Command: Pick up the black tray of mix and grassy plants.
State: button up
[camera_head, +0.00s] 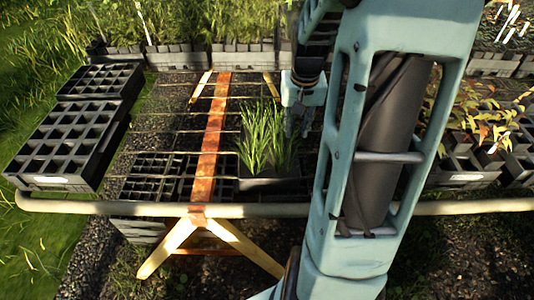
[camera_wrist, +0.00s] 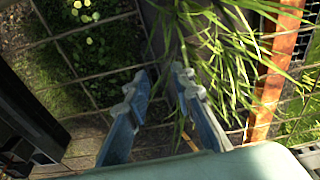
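The black tray (camera_head: 268,186) sits on the wire-mesh bench in the middle of the head view, with tall green grassy plants (camera_head: 256,138) in it. Its right end is hidden behind my arm. My gripper (camera_head: 298,126) points down at the right edge of the grass, partly behind my arm. In the wrist view my gripper (camera_wrist: 160,80) has its two blue fingers apart, with nothing clearly held between them. The grassy plants (camera_wrist: 215,45) spread beyond and across the right finger. A dark grey surface, perhaps the tray's side, lies just past the fingertips.
Empty black cell trays (camera_head: 65,140) stand at the left. More cell trays with seedlings (camera_head: 225,48) line the back. Reddish leafy plants (camera_head: 480,105) stand in black trays at the right. A rusty strip (camera_head: 210,130) crosses the mesh, and a pale rail (camera_head: 110,208) runs along the front.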

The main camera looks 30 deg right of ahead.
jog(key=f, duration=0.2)
jog(key=f+b, duration=0.1)
jog(key=f, duration=0.1)
jog(key=d+f, duration=0.1)
jog(key=f, duration=0.2)
jog(key=shift+w, duration=0.4)
grip_shut()
jog(key=shift+r, duration=0.1)
